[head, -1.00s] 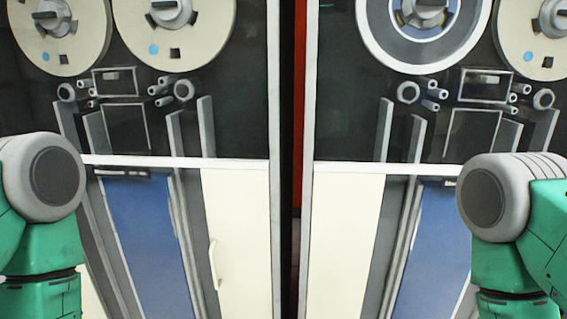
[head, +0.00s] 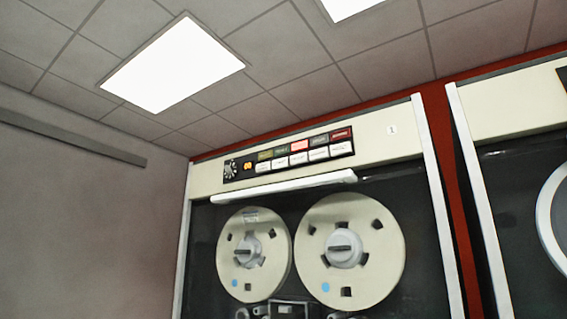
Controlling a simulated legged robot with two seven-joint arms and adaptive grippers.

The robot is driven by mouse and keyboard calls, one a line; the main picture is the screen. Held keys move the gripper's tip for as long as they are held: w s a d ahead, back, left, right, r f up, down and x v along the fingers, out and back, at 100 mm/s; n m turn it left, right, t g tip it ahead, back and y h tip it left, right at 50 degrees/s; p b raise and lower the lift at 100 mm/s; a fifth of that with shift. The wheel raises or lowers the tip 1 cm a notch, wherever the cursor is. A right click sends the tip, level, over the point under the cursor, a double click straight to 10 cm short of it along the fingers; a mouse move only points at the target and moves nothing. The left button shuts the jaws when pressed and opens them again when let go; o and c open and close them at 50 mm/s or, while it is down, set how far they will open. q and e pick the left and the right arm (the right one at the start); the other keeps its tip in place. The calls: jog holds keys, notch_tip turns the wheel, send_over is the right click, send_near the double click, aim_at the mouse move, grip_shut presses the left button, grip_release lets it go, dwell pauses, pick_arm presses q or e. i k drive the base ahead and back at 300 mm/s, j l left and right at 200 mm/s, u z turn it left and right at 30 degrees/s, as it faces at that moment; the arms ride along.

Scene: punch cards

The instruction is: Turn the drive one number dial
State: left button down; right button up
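A tape drive cabinet (head: 400,172) fills the lower middle of the head view. Its cream top panel carries a dark control strip (head: 290,152). At the strip's left end is a small black dial (head: 230,168) with white marks around it, next to a glowing orange number display (head: 248,166). The digit is too small to read surely. A small label (head: 392,129) at the panel's right appears to read 1. Neither of my grippers is in view.
Coloured indicators and white buttons (head: 318,154) fill the rest of the strip. A white bar (head: 285,187) runs below it, above two tape reels (head: 253,255) (head: 378,265). A second cabinet (head: 515,110) stands at the right. A grey wall (head: 90,220) is at left.

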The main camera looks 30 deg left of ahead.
aim_at(232, 168)
jog(key=u, duration=1.3)
